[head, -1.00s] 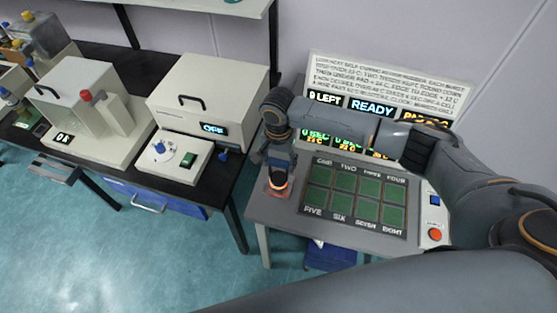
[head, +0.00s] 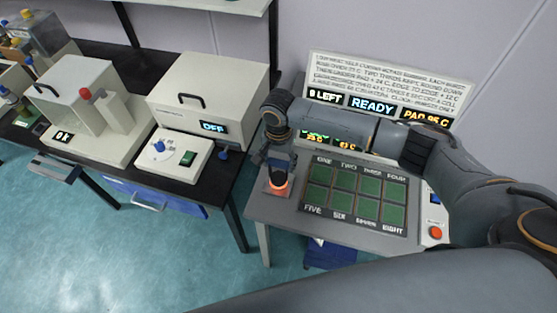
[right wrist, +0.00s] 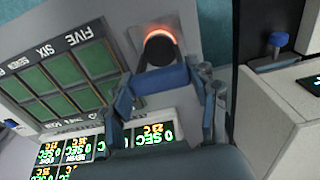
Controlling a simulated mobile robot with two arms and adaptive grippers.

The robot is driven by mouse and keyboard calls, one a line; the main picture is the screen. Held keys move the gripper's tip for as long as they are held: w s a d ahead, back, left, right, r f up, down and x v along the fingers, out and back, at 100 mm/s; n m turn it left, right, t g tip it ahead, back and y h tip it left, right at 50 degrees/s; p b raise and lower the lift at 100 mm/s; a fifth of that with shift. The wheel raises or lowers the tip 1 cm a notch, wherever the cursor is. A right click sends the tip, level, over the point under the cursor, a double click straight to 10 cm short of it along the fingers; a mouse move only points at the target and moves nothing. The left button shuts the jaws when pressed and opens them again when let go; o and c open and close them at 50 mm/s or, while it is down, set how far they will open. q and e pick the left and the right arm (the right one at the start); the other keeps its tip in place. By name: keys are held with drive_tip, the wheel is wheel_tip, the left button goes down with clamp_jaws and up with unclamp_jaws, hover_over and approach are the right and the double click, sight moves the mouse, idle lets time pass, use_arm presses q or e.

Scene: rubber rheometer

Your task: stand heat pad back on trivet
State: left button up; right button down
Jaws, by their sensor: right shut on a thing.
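The heat pad (right wrist: 160,48) is a dark round knob-like piece with a glowing orange rim; its glow (head: 278,184) also shows in the head view. It looks upright. The trivet (right wrist: 183,25) is a small grey-brown square plate at the bench's left front corner, also in the head view (head: 267,191). My right gripper (head: 279,167) is shut on the heat pad from above, its blue fingers (right wrist: 158,78) around the dark grip. The pad is over the trivet; whether its underside touches is hidden. My left gripper is not in view.
Right of the trivet lies a board of green numbered cells (head: 356,194). Behind stands a sign with lit displays (head: 372,106) reading READY and PAD 95 C. A white oven-like machine (head: 205,97) stands on the black bench to the left, across a gap.

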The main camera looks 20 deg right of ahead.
drive_tip(key=shift+c, duration=1.5)
unclamp_jaws()
drive_tip(key=shift+s+f, duration=0.1)
drive_tip(key=shift+f, duration=0.05)
wheel_tip(320, 180, up, 12)
